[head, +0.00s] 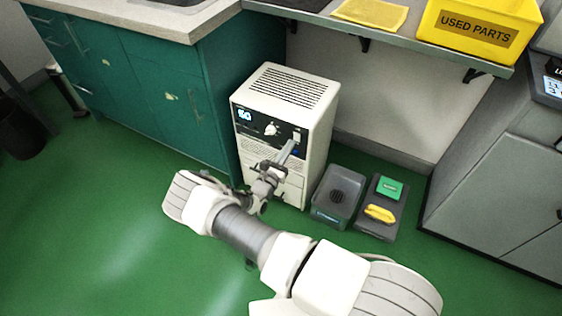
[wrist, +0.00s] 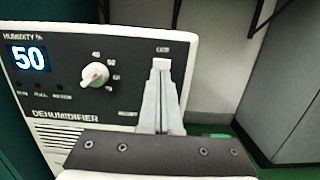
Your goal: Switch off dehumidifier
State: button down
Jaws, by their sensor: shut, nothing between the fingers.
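The white dehumidifier (head: 318,112) stands on the floor against the green cabinet. Its dark control panel (wrist: 115,60) has a lit display reading 50 (wrist: 29,59), a round white knob (wrist: 94,75) and a white switch (wrist: 161,64) at the right. The display also shows in the head view (head: 244,115). My gripper (head: 289,148) is shut and empty in front of the panel's right side. In the wrist view my gripper (wrist: 160,88) has its fingertips just below the switch, overlapping its lower edge; I cannot tell whether they touch it. The small lamps left of the knob look dark.
A grey bin (head: 338,193) and a tray (head: 375,225) with a green box and a yellow item stand on the floor right of the dehumidifier. A shelf (head: 370,37) with a yellow bin overhangs behind. Green floor (head: 100,220) is clear at left.

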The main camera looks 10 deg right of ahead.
aim_at(297, 137)
jog(key=shift+x, duration=1.25)
jog(key=shift+w+r, duration=0.15)
jog(key=shift+w, duration=0.05)
